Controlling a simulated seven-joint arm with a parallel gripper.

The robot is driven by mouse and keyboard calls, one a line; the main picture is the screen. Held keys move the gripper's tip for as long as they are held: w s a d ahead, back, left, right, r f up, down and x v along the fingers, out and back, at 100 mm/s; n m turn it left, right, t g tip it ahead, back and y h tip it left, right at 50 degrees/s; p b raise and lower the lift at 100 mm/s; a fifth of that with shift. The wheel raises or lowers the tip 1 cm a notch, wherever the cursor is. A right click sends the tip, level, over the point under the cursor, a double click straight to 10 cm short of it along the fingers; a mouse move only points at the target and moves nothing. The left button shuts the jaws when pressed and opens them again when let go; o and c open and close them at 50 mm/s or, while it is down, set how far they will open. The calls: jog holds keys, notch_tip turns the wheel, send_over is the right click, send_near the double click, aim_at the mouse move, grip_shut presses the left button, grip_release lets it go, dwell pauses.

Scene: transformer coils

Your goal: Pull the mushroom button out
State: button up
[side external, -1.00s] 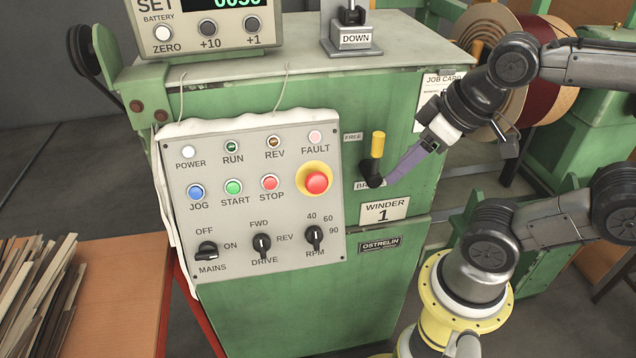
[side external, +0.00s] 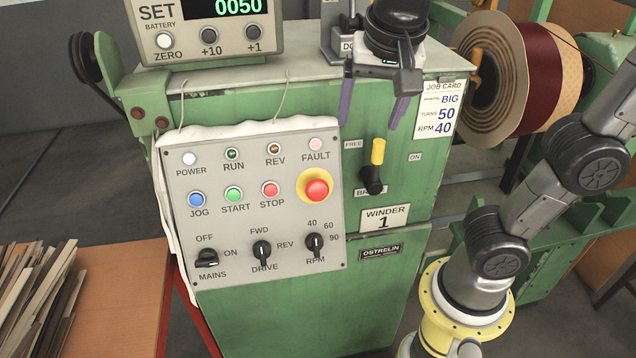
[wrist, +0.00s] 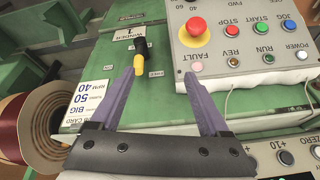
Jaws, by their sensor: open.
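The red mushroom button (side external: 317,189) sits on a yellow round collar at the right of the grey control panel (side external: 215,275), under the FAULT lamp. It also shows in the wrist view (wrist: 196,27), beyond the fingertips. My gripper (side external: 370,124) is above and to the right of the button, fingers pointing down, apart from it. In the wrist view my gripper (wrist: 167,82) has its two purple fingers spread wide with nothing between them. I cannot tell from the pictures whether the button is pressed in.
The yellow-handled brake lever (side external: 377,152) stands out right of the button, close below my gripper. Switches and lamps surround the button on the panel. A counter box (side external: 208,35) stands on the cabinet top. Wound coils (side external: 485,75) are at the right.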

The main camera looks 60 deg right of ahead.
aim_at(317, 187)
jog(key=w+a+n, duration=0.2)
jog(key=a+n, duration=0.1)
jog(key=a, duration=0.5)
jog(key=x, duration=1.4)
jog(key=shift+w+a, duration=0.1)
jog(key=shift+w, duration=0.05)
jog(key=shift+c, duration=0.2)
grip_shut()
jog(key=shift+r, duration=0.1)
